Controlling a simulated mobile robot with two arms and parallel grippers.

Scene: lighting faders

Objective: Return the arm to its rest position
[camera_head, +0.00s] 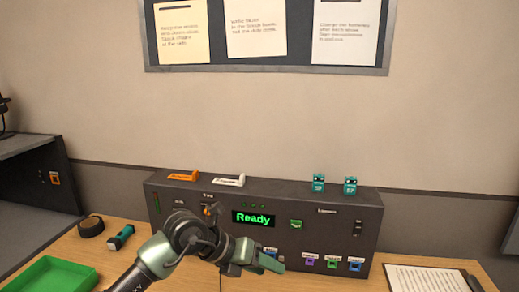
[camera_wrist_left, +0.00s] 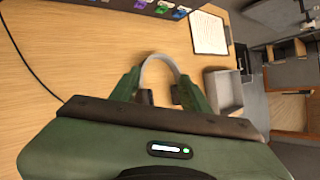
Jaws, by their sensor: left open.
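My left gripper (camera_head: 272,261) is in front of the lower face of the dark console (camera_head: 170,222) in the head view, hiding part of that face. In the left wrist view its two green fingers stand apart with dark pads, and the gripper (camera_wrist_left: 160,96) is open with nothing held between the pads. Bare wooden desk shows beyond the fingers. The console's screen (camera_head: 254,218) reads "Ready" in green. My right gripper is in neither view.
A green tray (camera_head: 52,274), a flashlight (camera_head: 121,237) and a black roll (camera_head: 90,226) lie on the desk at the left. A clipboard with paper (camera_head: 427,279) lies at the right. Two teal items (camera_head: 350,186) stand on the console. A grey box (camera_wrist_left: 222,90) shows in the wrist view.

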